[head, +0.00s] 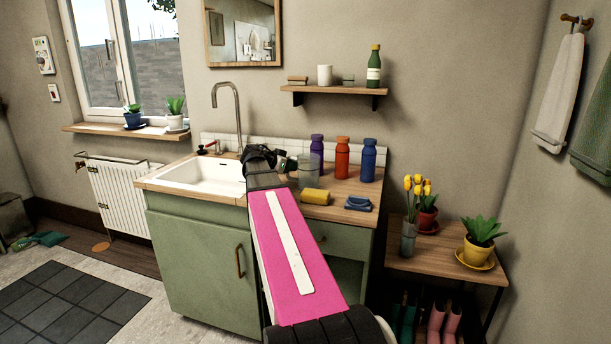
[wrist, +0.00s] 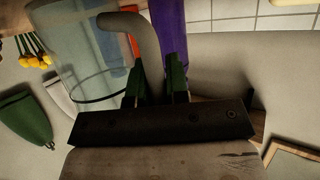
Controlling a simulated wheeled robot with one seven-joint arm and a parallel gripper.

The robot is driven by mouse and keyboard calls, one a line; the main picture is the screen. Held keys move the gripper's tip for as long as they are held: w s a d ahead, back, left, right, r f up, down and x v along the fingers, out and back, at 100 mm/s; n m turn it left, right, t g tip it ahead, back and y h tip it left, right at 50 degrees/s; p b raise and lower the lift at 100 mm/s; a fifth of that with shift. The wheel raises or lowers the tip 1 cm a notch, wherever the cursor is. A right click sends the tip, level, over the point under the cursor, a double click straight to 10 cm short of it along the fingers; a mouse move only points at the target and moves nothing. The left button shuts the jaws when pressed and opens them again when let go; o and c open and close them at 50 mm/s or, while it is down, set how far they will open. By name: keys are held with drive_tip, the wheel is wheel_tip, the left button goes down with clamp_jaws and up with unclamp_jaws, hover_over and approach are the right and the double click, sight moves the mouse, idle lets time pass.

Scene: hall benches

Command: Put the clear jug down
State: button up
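The clear jug (head: 309,174) is at the counter, in front of the purple bottle. It also shows in the wrist view (wrist: 92,55), tipped in that picture, with its rim and thick grey handle visible. My gripper (head: 284,163) is at the jug's left side. In the wrist view its green fingers (wrist: 156,88) are on either side of the handle and closed on it. The wooden counter (head: 337,185) is beneath the jug. I cannot tell whether the jug's base touches it.
A yellow sponge (head: 317,197) and a blue cloth-like item (head: 358,203) lie in front. Purple (head: 317,152), red (head: 342,157) and blue (head: 368,160) bottles stand behind. The sink (head: 205,174) is left, with a tall tap (head: 237,112). Some bare counter shows between bottles and sponge.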

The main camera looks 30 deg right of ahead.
clamp_jaws()
drive_tip(key=shift+r, duration=0.75)
drive_tip(key=w+a+r, duration=0.7)
drive_tip(key=w+r, duration=0.2)
drive_tip(key=r, duration=0.1)
drive_tip(key=w+a+n+t+y, duration=0.2)
drive_tip(key=a+n+t+y, duration=0.4)
drive_tip(key=a, duration=0.6)
drive_tip(key=w+a+f+n+t+y, duration=0.1)
drive_tip(key=w+a+n+t+y, duration=0.2)
drive_tip(key=a+n, duration=0.7)
drive_tip(key=shift+w+a+f+t+y, duration=0.25)
drive_tip(key=shift+a+t+y, duration=1.25)
drive_tip(key=shift+y, duration=0.7)
